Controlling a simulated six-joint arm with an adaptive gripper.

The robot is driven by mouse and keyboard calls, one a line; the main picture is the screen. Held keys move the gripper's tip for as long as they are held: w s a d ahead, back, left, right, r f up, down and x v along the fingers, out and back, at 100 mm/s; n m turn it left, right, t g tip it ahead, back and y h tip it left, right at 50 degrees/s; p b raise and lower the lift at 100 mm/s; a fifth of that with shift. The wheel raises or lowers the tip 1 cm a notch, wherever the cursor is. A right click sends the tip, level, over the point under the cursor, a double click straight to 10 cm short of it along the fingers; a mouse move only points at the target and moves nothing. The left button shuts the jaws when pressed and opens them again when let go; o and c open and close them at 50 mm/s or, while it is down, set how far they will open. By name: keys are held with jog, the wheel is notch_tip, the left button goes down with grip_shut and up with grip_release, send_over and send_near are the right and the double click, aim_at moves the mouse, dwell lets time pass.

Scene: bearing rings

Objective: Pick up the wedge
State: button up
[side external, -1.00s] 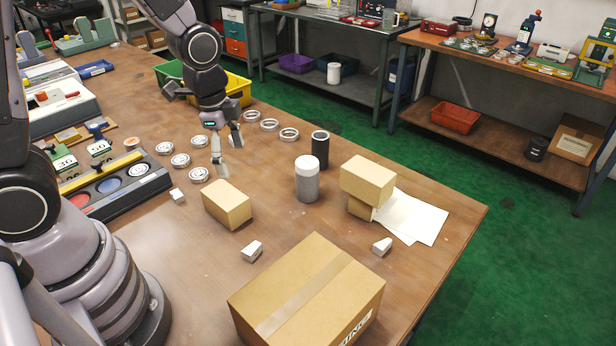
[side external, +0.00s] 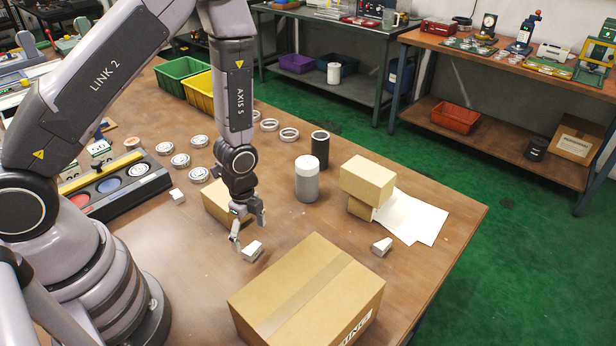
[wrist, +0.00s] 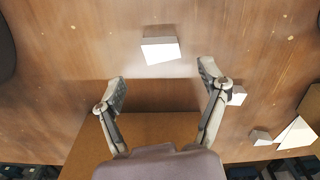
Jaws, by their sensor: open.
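Several small pale blocks that look like wedges lie on the table. One pale wedge (side external: 253,250) lies between the small carton and the large carton. My gripper (side external: 250,240) is just above and behind it, pointing down. In the wrist view, a pale wedge (wrist: 160,50) lies ahead of the gap between the open, empty fingers of my gripper (wrist: 160,75). Other pale blocks lie at the left (side external: 178,196) and the right (side external: 382,246). I cannot tell whether the near finger touches the wedge.
A large carton (side external: 340,290) stands close at the front right. A small carton (side external: 216,207) is partly hidden behind my gripper. A grey cylinder with a white top (side external: 307,185), a black tube (side external: 320,152) and stacked cartons (side external: 368,180) stand farther back. Rings (side external: 181,160) lie at the left.

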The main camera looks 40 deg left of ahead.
aim_at(252, 248)
notch_tip(252, 248, down, 5)
jog(key=shift+w+a+f, duration=0.1)
jog(key=c, duration=1.3)
